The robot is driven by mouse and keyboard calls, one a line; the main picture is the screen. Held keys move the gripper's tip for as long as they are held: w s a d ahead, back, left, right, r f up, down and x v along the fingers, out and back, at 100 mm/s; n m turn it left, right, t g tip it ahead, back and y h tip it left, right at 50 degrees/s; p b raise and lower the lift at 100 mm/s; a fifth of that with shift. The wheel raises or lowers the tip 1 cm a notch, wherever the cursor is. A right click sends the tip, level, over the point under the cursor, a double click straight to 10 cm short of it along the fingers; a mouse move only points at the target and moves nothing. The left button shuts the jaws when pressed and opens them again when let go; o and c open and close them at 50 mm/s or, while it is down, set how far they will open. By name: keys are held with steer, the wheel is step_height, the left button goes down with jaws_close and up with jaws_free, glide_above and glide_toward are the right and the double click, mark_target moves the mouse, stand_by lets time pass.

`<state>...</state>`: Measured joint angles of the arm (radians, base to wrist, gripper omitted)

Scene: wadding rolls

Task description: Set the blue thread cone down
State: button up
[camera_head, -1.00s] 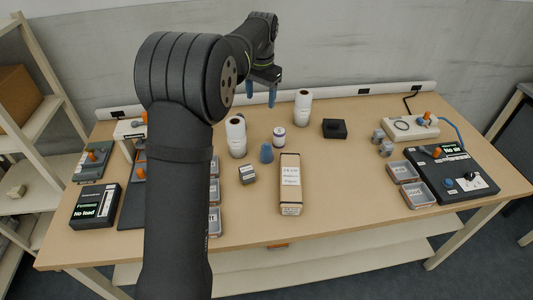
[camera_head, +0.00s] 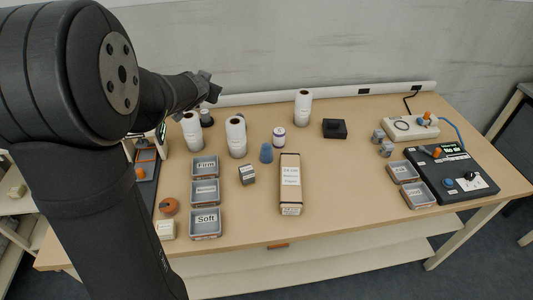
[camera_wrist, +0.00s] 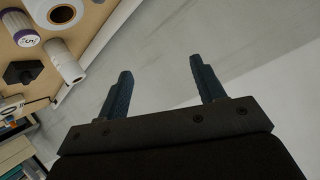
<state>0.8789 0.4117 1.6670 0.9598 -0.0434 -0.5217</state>
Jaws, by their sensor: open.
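The blue thread cone (camera_head: 266,153) stands upright on the table, left of the long labelled box and near the middle of the tabletop. Nothing touches it. The cone cannot be made out in the wrist view.
White rolls (camera_head: 236,137) stand at the back left, with a small spool (camera_head: 279,137) beside the cone. A long box (camera_head: 290,184) lies right of it. Labelled trays (camera_head: 205,224) line the left. A black block (camera_head: 334,129) sits behind. The front right centre is clear.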

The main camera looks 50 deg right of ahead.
steer(key=s+a+f+m+g+h, duration=0.15)
steer(key=s+a+g, duration=0.25)
steer(key=s, duration=0.4)
steer(key=s+a+f+m+g+h, duration=0.1)
steer(key=s+a+f+g+h, duration=0.1)
steer(key=s+a+g, duration=0.35)
steer(key=t, duration=0.2)
glide_toward(264, 147)
steer(key=x, duration=0.4)
steer(key=shift+d, duration=0.25)
steer(key=shift+f+x, duration=0.2)
steer(key=shift+x, duration=2.5)
steer(key=shift+s, duration=0.1)
steer(key=c, duration=1.1)
steer(key=shift+c, duration=0.5)
steer(key=shift+r, duration=0.15)
